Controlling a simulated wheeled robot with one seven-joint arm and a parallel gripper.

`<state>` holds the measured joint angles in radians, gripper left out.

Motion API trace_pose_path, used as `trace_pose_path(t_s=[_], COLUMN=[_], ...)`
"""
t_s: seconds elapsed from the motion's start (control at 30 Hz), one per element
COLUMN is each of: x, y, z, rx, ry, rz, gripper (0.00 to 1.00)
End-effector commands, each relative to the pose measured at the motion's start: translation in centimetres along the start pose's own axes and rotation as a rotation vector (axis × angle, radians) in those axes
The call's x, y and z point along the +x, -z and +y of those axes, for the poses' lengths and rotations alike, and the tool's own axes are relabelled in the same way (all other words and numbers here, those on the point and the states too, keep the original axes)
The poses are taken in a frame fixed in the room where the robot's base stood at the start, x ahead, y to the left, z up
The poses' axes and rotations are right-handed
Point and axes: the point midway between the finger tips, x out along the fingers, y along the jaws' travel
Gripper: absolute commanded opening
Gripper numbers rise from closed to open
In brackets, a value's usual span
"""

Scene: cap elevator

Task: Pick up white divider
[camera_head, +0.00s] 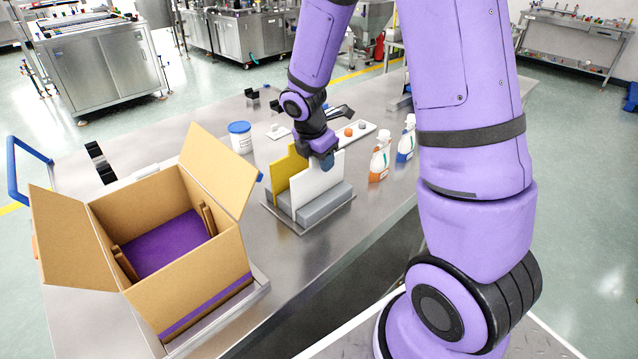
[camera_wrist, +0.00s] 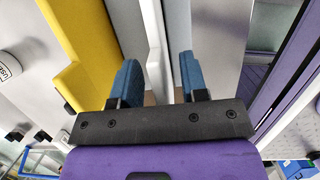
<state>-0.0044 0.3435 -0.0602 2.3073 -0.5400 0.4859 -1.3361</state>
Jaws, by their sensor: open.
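The white divider (camera_head: 318,184) stands upright in a grey slotted holder (camera_head: 325,206) on the metal table, in front of a yellow divider (camera_head: 287,170). My gripper (camera_head: 327,160) is above the white divider's top edge, pointing down. In the wrist view my gripper (camera_wrist: 156,85) is open. Its two blue fingers lie on either side of the white divider (camera_wrist: 155,45), with visible gaps, so it is not clamped. The yellow divider (camera_wrist: 85,45) lies to the left of the left finger in that view. The fingertips are partly hidden in the head view.
An open cardboard box (camera_head: 175,240) with a purple bottom stands to the left. A white tub with a blue lid (camera_head: 240,137) is behind the holder. Bare table lies between box and holder.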

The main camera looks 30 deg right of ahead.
Motion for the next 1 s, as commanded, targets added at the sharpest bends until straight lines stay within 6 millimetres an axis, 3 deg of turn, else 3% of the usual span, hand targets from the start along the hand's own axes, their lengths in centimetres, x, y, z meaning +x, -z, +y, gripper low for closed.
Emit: trace_pose_path(t_s=[0.33,0.5,0.87,1.0], x=[0.6,0.6,0.4,-0.8], y=[0.0,0.0,-0.1,-0.5], z=[0.0,0.0,0.0,0.1], rx=[0.000,0.000,0.001,0.004], ry=[-0.001,-0.001,-0.001,-0.005], rz=[0.000,0.000,0.000,-0.001], gripper=[0.38,0.00,0.00,0.00])
